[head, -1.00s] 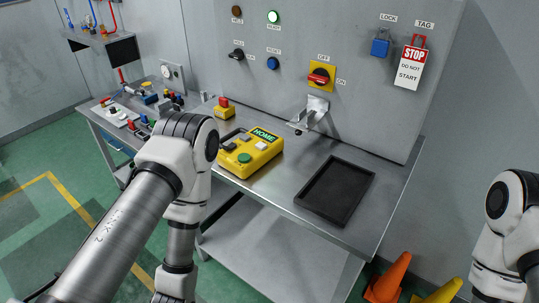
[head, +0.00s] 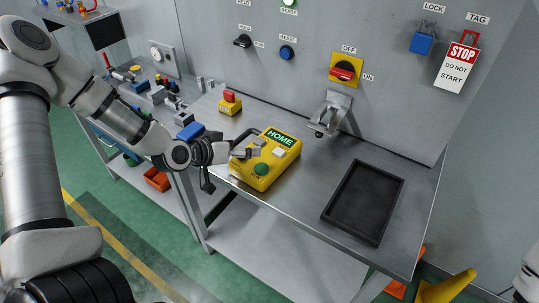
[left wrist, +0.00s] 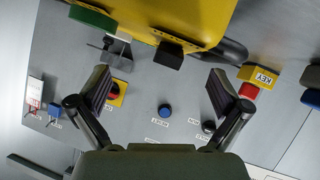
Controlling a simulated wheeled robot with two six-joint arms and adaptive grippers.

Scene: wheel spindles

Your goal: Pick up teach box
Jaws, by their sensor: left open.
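The teach box, a yellow box (head: 266,160) with a green HOME screen, a green button and lighter buttons, lies on the metal bench. A dark handle shows at its far left side. My left gripper (head: 228,164) is open and empty at the box's left side, with one finger overlapping its edge in the head view. In the left wrist view the open fingers (left wrist: 160,88) are spread wide, and the yellow body (left wrist: 180,12) fills the top, just beyond the fingertips. Whether they touch is unclear. My right gripper is out of view.
A black tray (head: 363,203) lies to the right on the bench. A small yellow box with a red button (head: 230,102) stands behind the teach box. A grey panel with switches, a blue lock (head: 422,43) and a STOP tag (head: 457,68) rises behind.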

